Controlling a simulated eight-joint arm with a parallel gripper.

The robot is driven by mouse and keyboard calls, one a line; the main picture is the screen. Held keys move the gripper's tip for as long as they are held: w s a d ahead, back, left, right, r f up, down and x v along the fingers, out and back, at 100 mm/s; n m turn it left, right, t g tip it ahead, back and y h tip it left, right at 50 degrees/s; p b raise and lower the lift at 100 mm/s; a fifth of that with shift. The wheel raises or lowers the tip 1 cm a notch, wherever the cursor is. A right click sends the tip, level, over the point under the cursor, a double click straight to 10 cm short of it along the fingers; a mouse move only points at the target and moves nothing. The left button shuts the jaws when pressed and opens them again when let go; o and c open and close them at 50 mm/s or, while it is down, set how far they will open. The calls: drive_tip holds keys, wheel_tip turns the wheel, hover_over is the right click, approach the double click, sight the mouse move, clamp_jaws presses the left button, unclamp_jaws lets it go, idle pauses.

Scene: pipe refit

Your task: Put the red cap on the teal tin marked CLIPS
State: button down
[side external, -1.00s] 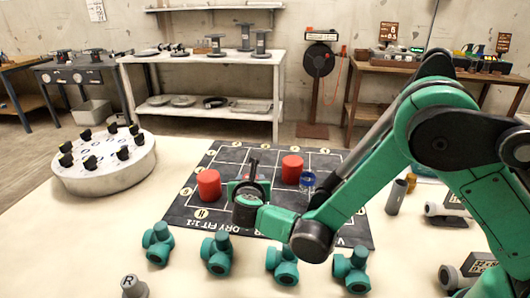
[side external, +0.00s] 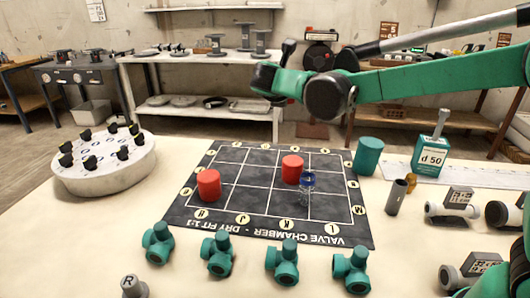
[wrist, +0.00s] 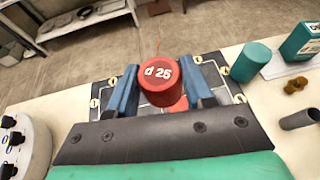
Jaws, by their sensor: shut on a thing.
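My gripper (wrist: 162,88) is shut on a red cylinder marked "d 25" (wrist: 158,82), between its two blue fingers in the wrist view. In the side view, my gripper (side external: 278,98) is raised above the far edge of the mat; the held cylinder cannot be made out there. Two other red cylinders, left (side external: 209,185) and right (side external: 292,169), stand on the dark mat. No tin marked CLIPS is legible in these views.
The dark gridded mat (side external: 250,207) also bears a small blue-and-clear piece (side external: 307,188). A teal cylinder (side external: 367,156) stands at its far right corner. Several teal pipe fittings (side external: 218,253) line the front. A round white stand (side external: 105,165) is at left; a grey tube (side external: 396,197) at right.

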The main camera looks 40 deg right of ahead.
drive_tip(key=s+d+r+m+g+h, duration=0.1)
drive_tip(key=d+r+m+g, duration=0.15)
drive_tip(key=d, duration=0.55)
drive_tip(key=s+d+r+m+g+h, duration=0.2)
drive_tip(key=d+g, duration=0.1)
drive_tip(key=d, duration=0.4)
drive_tip(key=r+m+g, duration=0.1)
drive_tip(key=m+g, duration=0.2)
hover_over(370, 142)
wheel_tip(370, 142, down, 19)
drive_tip(key=shift+r, duration=0.1)
drive_tip(key=shift+c, duration=1.7)
unclamp_jaws()
